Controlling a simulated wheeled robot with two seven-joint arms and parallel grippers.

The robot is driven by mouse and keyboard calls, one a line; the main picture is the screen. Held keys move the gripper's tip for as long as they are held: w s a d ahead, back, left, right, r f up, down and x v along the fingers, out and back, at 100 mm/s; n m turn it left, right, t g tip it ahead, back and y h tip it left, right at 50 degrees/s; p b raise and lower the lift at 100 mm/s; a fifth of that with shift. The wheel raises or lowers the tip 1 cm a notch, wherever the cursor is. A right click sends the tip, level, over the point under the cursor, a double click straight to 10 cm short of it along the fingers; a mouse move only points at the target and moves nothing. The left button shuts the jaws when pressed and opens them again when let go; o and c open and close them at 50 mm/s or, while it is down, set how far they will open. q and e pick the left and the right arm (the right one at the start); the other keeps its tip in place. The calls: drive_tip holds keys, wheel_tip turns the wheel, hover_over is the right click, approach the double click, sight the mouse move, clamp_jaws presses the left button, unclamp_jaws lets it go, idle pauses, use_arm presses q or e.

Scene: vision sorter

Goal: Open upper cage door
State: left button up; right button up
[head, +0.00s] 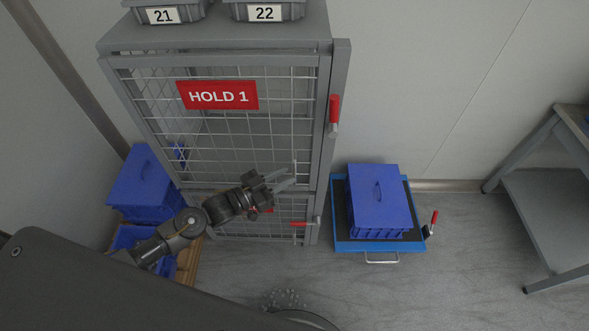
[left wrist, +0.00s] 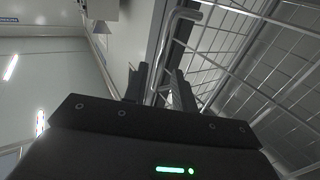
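The upper cage door (head: 222,133) is a grey-framed wire mesh panel with a red HOLD 1 sign (head: 217,95). It looks shut or nearly so; I cannot tell if there is a small gap. A red latch lever (head: 334,109) stands upright on the right post. My left gripper (head: 288,179) is at the door's lower right, its two fingers apart. In the left wrist view a bent grey pull handle (left wrist: 181,16) runs down toward the space between the open fingers (left wrist: 160,85). Contact with it cannot be told. My right gripper is not in view.
The lower cage door has a horizontal red lever (head: 300,224). Bins labelled 21 (head: 163,14) and 22 (head: 264,11) stand on top. A blue crate (head: 378,197) sits on a blue platform to the right. Blue crates (head: 141,187) stand left. A grey table (head: 550,185) is far right.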

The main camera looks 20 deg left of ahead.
sight(294, 172)
use_arm(q)
drive_tip(key=shift+x, duration=2.15)
clamp_jaws()
